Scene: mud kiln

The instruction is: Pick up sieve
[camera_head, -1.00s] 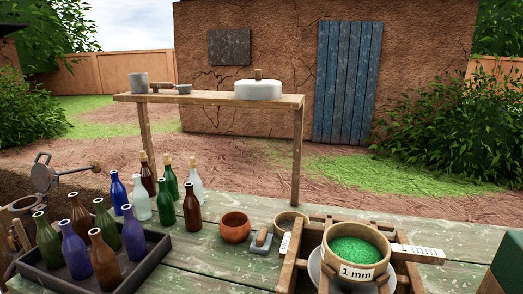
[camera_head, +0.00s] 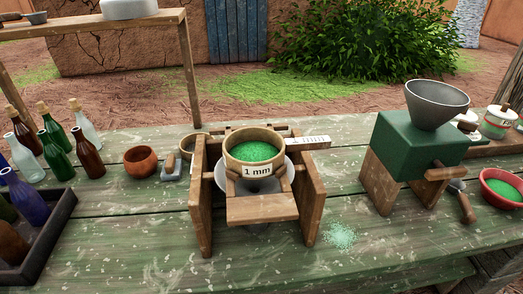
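The sieve (camera_head: 257,171) is a round tan-rimmed ring labelled "1 mm", full of green granules (camera_head: 254,152). It sits upright in a wooden frame (camera_head: 204,205) on the green weathered table (camera_head: 150,230). A pale bowl or funnel (camera_head: 287,184) shows beneath it, largely hidden. My gripper is not in view.
A green grinder with a grey hopper (camera_head: 436,100) stands to the right, near a red bowl (camera_head: 503,187) of green material. Bottles (camera_head: 58,152) and a dark tray (camera_head: 55,235) are at left. A brown bowl (camera_head: 140,161) stands left of the frame. Green powder (camera_head: 340,236) lies in front.

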